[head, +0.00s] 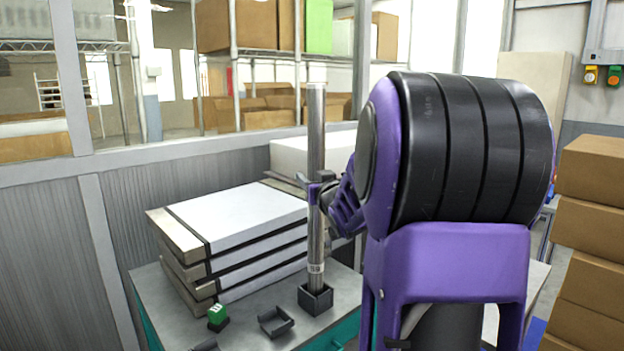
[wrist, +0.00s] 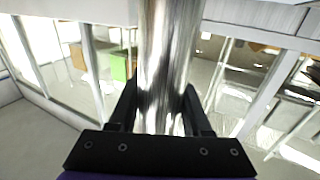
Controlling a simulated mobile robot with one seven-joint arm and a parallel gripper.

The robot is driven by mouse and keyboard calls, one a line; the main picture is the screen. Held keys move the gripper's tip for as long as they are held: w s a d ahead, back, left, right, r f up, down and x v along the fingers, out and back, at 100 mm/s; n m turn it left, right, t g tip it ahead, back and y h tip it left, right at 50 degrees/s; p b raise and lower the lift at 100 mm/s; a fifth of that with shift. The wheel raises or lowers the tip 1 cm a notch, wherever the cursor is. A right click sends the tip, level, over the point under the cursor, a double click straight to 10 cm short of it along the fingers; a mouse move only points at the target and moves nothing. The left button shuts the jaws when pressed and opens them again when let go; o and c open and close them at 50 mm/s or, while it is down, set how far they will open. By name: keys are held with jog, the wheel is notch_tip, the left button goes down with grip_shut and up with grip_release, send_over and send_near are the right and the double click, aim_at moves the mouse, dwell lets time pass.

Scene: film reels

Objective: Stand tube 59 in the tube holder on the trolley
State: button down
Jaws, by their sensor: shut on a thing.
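Tube 59 (head: 316,135) is a long shiny metal tube with a white label reading 59 near its bottom. It stands upright in the head view, its lower end inside the dark square tube holder (head: 315,298) on the trolley (head: 258,326). Whether its bottom rests on the holder's floor is hidden by the walls. My purple gripper (head: 316,190) is shut on the tube at about mid-height. In the wrist view the tube (wrist: 165,60) runs between the two dark fingers (wrist: 162,105).
A stack of flat white-topped boxes (head: 235,215) stands left of the tube on the trolley. Cardboard boxes (head: 590,225) are stacked at the right.

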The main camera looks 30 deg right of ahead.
jog(key=shift+f+b, duration=0.5)
jog(key=shift+f, duration=0.05)
jog(key=c, duration=0.7)
grip_release()
jog(key=shift+r, duration=0.1)
jog(key=shift+o, duration=0.4)
jog(key=shift+f, duration=0.2)
jog(key=p+v, duration=0.1)
jog(key=v, duration=1)
jog(key=shift+r, duration=0.1)
jog(key=x, duration=0.9)
jog(key=shift+b, duration=0.45)
